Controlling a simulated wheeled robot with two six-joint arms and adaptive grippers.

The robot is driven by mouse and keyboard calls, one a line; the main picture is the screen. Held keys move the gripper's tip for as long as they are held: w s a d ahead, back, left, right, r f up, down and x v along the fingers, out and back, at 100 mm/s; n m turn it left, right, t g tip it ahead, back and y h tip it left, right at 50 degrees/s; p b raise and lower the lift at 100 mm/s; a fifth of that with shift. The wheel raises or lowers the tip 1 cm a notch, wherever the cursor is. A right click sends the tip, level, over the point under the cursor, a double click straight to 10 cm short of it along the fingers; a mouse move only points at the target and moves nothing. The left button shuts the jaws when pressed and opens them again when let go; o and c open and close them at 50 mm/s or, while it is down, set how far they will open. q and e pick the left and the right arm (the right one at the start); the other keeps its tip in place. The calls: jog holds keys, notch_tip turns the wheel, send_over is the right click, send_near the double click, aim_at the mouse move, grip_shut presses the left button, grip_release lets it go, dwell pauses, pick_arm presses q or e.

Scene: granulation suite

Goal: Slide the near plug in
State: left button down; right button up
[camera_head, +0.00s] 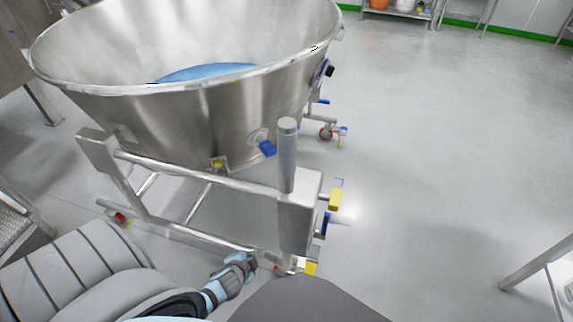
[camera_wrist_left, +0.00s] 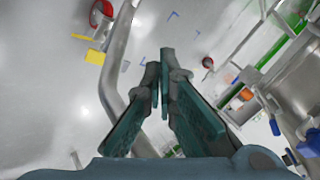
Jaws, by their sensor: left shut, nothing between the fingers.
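My left gripper (camera_head: 246,263) is low in the head view, by the lower rail of the steel bowl's frame. Its dark green fingers also show in the left wrist view (camera_wrist_left: 163,62), with their tips together and nothing between them. The big steel bowl (camera_head: 200,115) has a blue fitting (camera_head: 267,148) and a yellow fitting (camera_head: 218,163) low on its near wall, and a dark knob (camera_head: 329,69) on its right side. I cannot tell which fitting is the near plug. The gripper is apart from all of these. My right gripper is not in view.
The frame's post (camera_head: 287,155) and grey box (camera_head: 298,215) stand right of the gripper. A bent steel tube (camera_wrist_left: 117,75) passes close to the fingers in the wrist view. Blue material (camera_head: 207,72) lies in the bowl. The floor (camera_head: 440,150) to the right is clear.

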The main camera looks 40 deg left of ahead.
pick_arm(q)
jog(key=w+a+r+m+t+y+b, duration=0.25)
jog(key=w+b, duration=0.25)
jog(key=w, duration=0.4)
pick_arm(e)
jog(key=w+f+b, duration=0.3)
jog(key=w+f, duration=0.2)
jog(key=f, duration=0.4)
pick_arm(q)
jog(key=m+t+y+b, duration=0.2)
jog(key=m+t+b, duration=0.15)
jog(key=t, duration=0.35)
send_near(268, 149)
jog(key=s+d+f, duration=0.2)
jog(key=d, duration=0.2)
jog(key=b+x, duration=0.1)
jog(key=x, duration=0.9)
jog(key=shift+w+d, duration=0.2)
jog(key=shift+d, duration=0.1)
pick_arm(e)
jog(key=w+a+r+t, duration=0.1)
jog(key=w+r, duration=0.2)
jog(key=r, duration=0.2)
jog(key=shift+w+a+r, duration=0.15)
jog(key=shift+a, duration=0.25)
pick_arm(q)
jog(key=shift+g+h, duration=0.25)
